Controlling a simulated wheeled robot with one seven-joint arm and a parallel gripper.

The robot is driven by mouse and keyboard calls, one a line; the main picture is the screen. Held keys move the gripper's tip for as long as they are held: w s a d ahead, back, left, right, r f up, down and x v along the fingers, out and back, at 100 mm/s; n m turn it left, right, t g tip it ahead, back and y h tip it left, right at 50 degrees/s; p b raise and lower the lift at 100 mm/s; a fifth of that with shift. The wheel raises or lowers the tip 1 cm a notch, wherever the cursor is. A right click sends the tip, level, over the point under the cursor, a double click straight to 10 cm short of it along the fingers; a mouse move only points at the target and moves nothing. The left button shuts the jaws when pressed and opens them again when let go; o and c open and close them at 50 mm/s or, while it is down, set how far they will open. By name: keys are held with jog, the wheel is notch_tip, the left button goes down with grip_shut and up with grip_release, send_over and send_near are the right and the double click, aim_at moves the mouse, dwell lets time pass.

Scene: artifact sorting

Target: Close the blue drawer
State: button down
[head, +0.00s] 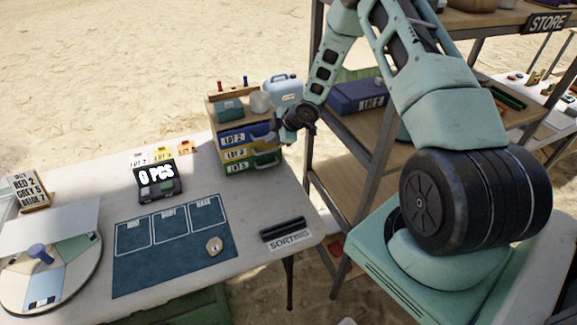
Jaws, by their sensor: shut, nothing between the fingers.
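The blue drawer (236,138), labelled LOT 2, is the top one in a small wooden drawer cabinet at the back right of the table. A yellow drawer (236,154) and a green drawer (238,168) are below it. My gripper (279,136) is beside the right end of the blue drawer, small and partly hidden by my wrist. It is shut with nothing held. I cannot tell whether it touches the drawer, or exactly how far the drawer stands out.
A teal box (229,111) and a pale jar (259,103) stand on the cabinet top. A dark mat (172,262) with a small beige piece (214,246) lies in front. A shelf rack (352,155) with a blue bin (357,97) stands close on the right.

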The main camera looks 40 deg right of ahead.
jog(key=shift+w+r, duration=0.2)
jog(key=shift+w, duration=0.05)
jog(key=p+v, duration=1)
jog(key=v, duration=0.7)
jog(key=shift+s, duration=0.25)
